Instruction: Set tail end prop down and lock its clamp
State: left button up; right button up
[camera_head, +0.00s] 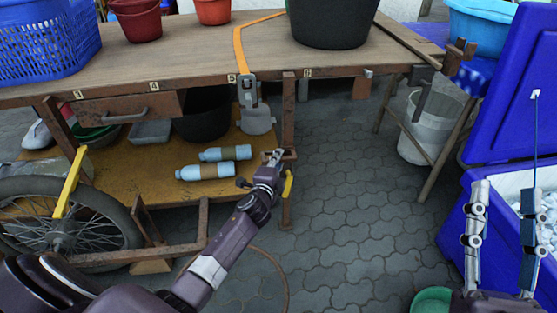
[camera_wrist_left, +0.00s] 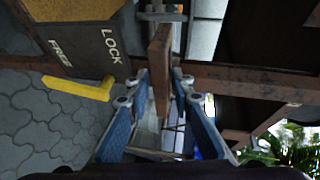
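The tail end prop (camera_head: 287,208) is a rusty brown post under the bench's front edge. Its lower end is near the paving; I cannot tell whether it touches. The clamp's yellow lever (camera_head: 288,185) shows beside the post. In the left wrist view, the yellow lever (camera_wrist_left: 78,88) lies beside a plate (camera_wrist_left: 85,45) marked LOCK and FREE, nearer the FREE word. My left gripper (camera_head: 275,156) is at the prop, its fingertips (camera_wrist_left: 161,80) closed in around a brown bar (camera_wrist_left: 161,50). My right gripper (camera_head: 503,187) is open and empty at the right.
The bench (camera_head: 190,60) carries a blue basket (camera_head: 45,45) and a dark tub (camera_head: 330,22). Bottles (camera_head: 205,171) lie on the lower shelf. A spoked wheel (camera_head: 65,225) stands at left. A blue cooler (camera_head: 458,215) is at right. Paving (camera_head: 350,200) between is clear.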

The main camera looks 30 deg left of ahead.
pick_arm(q)
jog(key=shift+o, duration=0.3)
jog(key=v, duration=1.2)
